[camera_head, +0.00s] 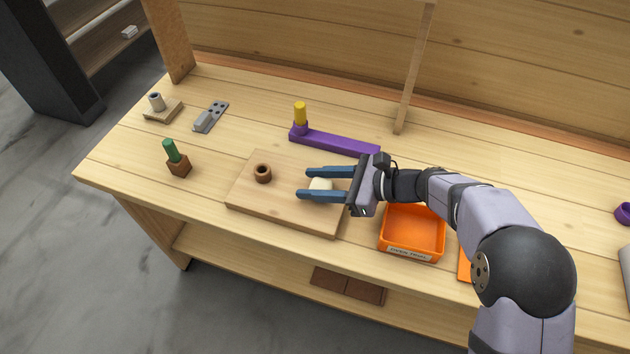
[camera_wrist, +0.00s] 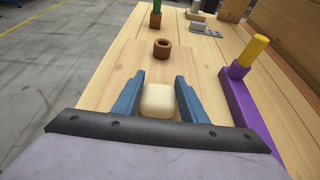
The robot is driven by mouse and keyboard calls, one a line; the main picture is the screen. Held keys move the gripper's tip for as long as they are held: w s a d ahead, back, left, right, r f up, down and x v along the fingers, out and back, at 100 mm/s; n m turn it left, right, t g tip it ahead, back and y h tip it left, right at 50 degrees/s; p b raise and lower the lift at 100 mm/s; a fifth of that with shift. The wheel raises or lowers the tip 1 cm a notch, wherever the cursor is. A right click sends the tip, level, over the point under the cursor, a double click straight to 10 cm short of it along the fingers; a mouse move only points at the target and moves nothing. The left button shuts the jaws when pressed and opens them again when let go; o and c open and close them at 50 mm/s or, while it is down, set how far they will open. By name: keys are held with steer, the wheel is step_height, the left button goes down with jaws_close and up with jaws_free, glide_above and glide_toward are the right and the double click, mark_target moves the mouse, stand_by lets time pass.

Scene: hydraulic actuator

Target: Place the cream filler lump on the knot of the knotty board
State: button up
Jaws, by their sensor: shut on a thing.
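The cream filler lump (camera_head: 320,184) is between the blue fingers of my gripper (camera_head: 304,183), which is shut on it. The lump also shows in the wrist view (camera_wrist: 158,101), with a finger on each side. My gripper is over the right part of the knotty board (camera_head: 250,206); whether the lump touches the board I cannot tell. The knot, seen as a brown ring (camera_head: 262,173) with a dark hole, stands on the board's left part. It is ahead of my fingertips in the wrist view (camera_wrist: 162,48), apart from the lump. Nothing covers it.
A purple bar (camera_head: 340,144) with a yellow peg (camera_head: 300,112) lies behind the board. An orange tray (camera_head: 413,233) stands at its right. A green-topped brown block (camera_head: 178,164) and a grey hinge-like plate (camera_head: 211,117) stand left. The bench's front edge is close to the board.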

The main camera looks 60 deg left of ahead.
steer(key=shift+f, duration=0.15)
steer(key=o, duration=1.1)
steer(key=shift+c, duration=0.2)
steer(key=shift+r, duration=0.25)
steer(key=b+v, duration=0.1)
steer(key=v, duration=1.1)
